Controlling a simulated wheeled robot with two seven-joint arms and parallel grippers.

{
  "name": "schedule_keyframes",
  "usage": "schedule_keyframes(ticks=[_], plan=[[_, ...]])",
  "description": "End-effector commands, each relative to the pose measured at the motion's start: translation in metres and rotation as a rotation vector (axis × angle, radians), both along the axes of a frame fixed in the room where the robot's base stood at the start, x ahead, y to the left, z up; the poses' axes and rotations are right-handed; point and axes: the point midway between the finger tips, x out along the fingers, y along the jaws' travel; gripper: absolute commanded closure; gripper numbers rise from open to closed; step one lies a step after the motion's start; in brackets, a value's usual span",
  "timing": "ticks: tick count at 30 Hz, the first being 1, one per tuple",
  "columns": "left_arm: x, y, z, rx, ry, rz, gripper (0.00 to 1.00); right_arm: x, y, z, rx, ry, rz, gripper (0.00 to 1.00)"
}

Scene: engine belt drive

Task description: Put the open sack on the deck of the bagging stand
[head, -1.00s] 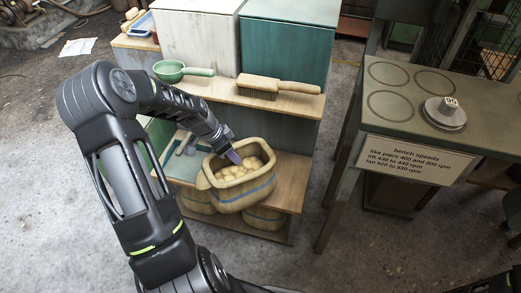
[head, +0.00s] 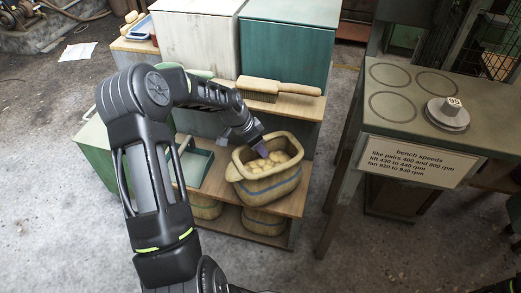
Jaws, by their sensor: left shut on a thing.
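The open sack (head: 270,185) is tan with a blue stripe and is full of pale, potato-like lumps. My left gripper (head: 262,150) is shut on its rim at the upper left and partly hides the opening. The sack is slightly tilted and overlaps the right part of a low wooden shelf (head: 225,199). I cannot tell whether its base touches the shelf. No part is clearly recognisable as the bagging stand's deck. My right gripper is not in view.
A green tray (head: 197,166) lies left of the sack. Other sacks (head: 263,222) stand under the shelf. A brush (head: 276,88) lies on the board above, below a teal box (head: 286,47). A bench (head: 425,122) with ring marks and a knob stands right, across a floor gap.

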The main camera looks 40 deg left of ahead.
Motion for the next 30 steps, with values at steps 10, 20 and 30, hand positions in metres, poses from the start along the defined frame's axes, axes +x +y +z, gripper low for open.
schedule_keyframes(ticks=[10,20,30], plan=[[0.0031,-0.0014,-0.005,0.0,-0.001,0.001,1.0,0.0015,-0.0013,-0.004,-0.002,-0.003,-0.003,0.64],[0.0021,-0.0013,-0.0078,0.0,0.001,0.001,0.63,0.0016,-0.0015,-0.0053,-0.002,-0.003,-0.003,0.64],[0.0022,-0.0013,-0.006,0.0,0.001,0.0,0.58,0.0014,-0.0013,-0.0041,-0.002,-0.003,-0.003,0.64]])
